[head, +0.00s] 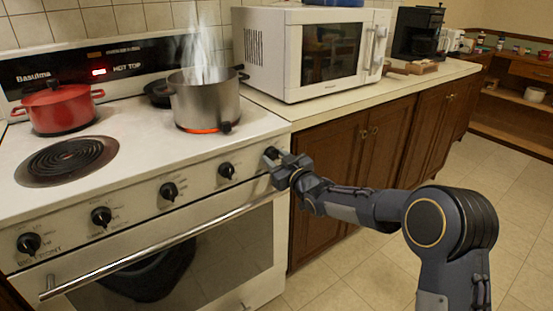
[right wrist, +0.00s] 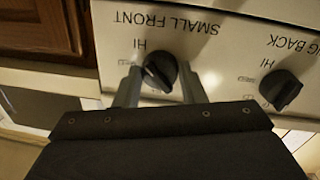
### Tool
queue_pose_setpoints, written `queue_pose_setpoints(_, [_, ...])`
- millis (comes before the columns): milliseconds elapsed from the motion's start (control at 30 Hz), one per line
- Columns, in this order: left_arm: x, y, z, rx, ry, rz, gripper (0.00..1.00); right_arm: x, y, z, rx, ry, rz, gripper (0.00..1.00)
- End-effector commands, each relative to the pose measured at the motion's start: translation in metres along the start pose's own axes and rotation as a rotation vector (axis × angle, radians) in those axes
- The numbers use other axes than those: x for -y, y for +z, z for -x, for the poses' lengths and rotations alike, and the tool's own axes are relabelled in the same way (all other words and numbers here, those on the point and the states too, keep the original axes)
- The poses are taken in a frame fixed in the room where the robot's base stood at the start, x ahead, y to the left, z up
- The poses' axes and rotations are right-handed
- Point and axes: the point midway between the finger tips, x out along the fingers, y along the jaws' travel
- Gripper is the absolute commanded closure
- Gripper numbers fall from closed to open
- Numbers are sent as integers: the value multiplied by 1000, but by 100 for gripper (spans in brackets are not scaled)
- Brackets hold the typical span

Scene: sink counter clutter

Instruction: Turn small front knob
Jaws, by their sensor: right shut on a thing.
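The small front knob (right wrist: 158,72) is black and sits under the upside-down label SMALL FRONT in the right wrist view. In the head view the same knob (head: 271,153) is at the right end of the stove's front panel, partly hidden by my gripper. My right gripper (head: 278,163) reaches it from the right. In the right wrist view the fingers of my right gripper (right wrist: 160,84) stand on both sides of the knob, shut on it. A white pointer mark shows on the knob near HI. My left gripper is not in view.
Several other black knobs, such as this one (head: 227,171), line the panel. A steaming steel pot (head: 205,103) stands on a glowing burner. A red pot (head: 58,108) is at the back left. The oven handle (head: 150,258) runs below. A microwave (head: 310,50) stands on the counter.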

Motion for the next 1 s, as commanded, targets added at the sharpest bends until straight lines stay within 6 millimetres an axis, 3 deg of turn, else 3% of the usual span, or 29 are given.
queue_pose_setpoints(467, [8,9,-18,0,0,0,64,0,4,0,-10,3,106,86])
queue_pose_setpoints(1000, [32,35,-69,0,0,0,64,0,6,0,-47,11,584,86])
